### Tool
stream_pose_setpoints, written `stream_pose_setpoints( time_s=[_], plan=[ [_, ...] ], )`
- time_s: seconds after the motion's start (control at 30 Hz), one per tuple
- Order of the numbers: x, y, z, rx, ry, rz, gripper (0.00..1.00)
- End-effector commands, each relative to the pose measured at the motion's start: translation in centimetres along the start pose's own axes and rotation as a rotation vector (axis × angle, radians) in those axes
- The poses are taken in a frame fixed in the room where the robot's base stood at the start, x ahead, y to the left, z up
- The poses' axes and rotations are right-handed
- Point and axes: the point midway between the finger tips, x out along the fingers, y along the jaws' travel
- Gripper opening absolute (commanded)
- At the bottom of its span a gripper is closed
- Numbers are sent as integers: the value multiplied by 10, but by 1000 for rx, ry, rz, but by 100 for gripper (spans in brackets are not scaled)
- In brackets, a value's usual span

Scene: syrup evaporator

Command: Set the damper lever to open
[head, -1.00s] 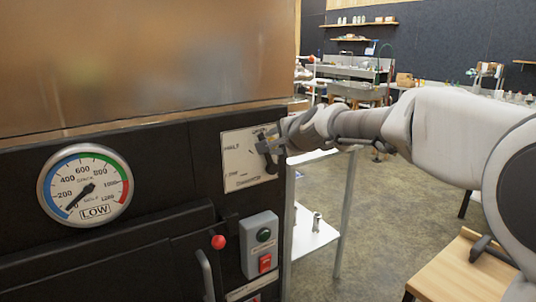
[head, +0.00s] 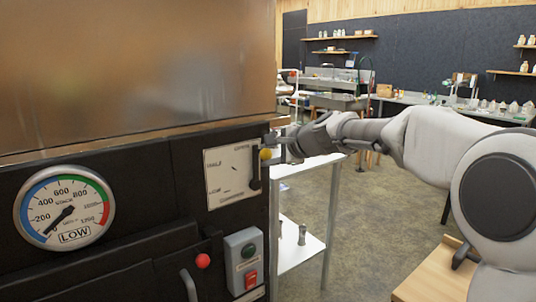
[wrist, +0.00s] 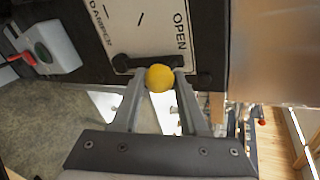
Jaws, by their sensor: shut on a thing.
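The damper plate (head: 228,172) is a pale panel on the dark evaporator front, with HALF and OPEN marks. The dark damper lever (head: 255,168) stands nearly upright along the plate's right edge, pointing up toward the OPEN end. Its yellow knob (head: 265,154) shows beside my gripper (head: 272,148). In the wrist view, the knob (wrist: 160,77) sits between the two fingertips of my gripper (wrist: 160,82), which is shut on it. The OPEN word on the plate (wrist: 145,25) is close to the lever there. The fingers partly hide the lever.
A white shelf stand (head: 303,252) stands just right of the evaporator. Open floor lies beyond it.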

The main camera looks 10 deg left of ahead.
Motion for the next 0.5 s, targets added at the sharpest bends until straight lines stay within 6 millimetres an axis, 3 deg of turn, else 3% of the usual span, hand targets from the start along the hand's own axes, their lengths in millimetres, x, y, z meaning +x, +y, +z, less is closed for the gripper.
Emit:
stream_pose_setpoints(
  time_s=[0.17,0.2,0.3,0.5],
  plan=[
    [2,6,-2,1,-1,12,0],
    [2,6,-2,1,-1,12,50],
    [2,5,-1,1,-1,9,68],
    [1,3,0,0,0,5,70]
  ],
)
